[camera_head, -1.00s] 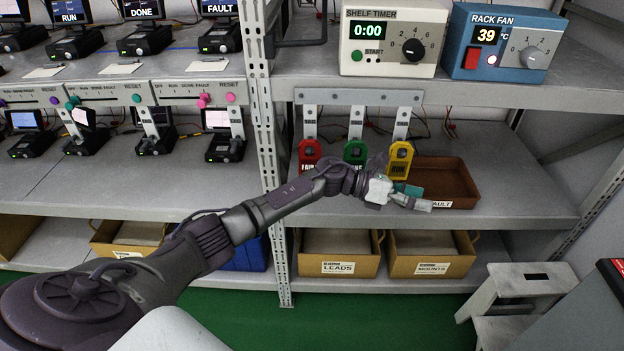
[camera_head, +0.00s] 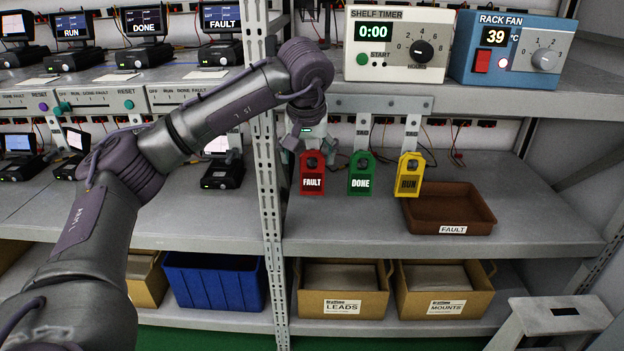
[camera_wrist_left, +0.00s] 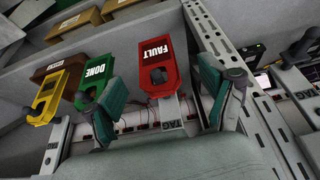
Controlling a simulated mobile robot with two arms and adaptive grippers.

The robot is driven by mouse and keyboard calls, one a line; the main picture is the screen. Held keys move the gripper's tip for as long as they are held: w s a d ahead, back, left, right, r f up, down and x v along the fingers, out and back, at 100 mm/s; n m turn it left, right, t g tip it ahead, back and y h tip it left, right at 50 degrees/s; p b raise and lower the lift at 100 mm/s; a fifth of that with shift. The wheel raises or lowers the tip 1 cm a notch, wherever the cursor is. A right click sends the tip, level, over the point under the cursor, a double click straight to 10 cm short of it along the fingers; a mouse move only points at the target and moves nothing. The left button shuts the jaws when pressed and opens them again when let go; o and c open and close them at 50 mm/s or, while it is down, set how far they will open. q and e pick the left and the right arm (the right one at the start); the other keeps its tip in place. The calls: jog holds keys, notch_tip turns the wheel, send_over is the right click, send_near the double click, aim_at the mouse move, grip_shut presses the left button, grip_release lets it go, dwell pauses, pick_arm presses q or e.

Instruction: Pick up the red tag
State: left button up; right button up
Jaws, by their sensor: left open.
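The red tag (camera_head: 312,174), marked FAULT, hangs at the left end of the tag rail (camera_head: 381,103). In the left wrist view the red tag (camera_wrist_left: 155,70) shows between and beyond the two fingers. The green DONE tag (camera_head: 361,175) and the yellow RUN tag (camera_head: 408,174) hang to its right in the head view. My left gripper (camera_head: 303,146) is just above the red tag, partly hidden by its own wrist. In the wrist view my left gripper (camera_wrist_left: 165,105) is open and empty, its teal fingers well apart. My right gripper is not in view.
A brown tray (camera_head: 451,229) labelled FAULT sits on the shelf to the right. A metal rack post (camera_head: 271,200) stands close left of the red tag. The shelf timer (camera_head: 398,45) and rack fan box (camera_head: 508,50) stand above. The shelf before the tags is clear.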

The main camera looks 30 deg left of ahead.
aim_at(312, 174)
pick_arm(q)
jog(key=x, duration=0.7)
jog(key=shift+w+d+b, duration=0.15)
jog(key=shift+w+b, duration=0.2)
jog(key=shift+w, duration=0.05)
jog(key=shift+w+f, duration=0.1)
jog(key=shift+f, duration=0.15)
jog(key=c, duration=1)
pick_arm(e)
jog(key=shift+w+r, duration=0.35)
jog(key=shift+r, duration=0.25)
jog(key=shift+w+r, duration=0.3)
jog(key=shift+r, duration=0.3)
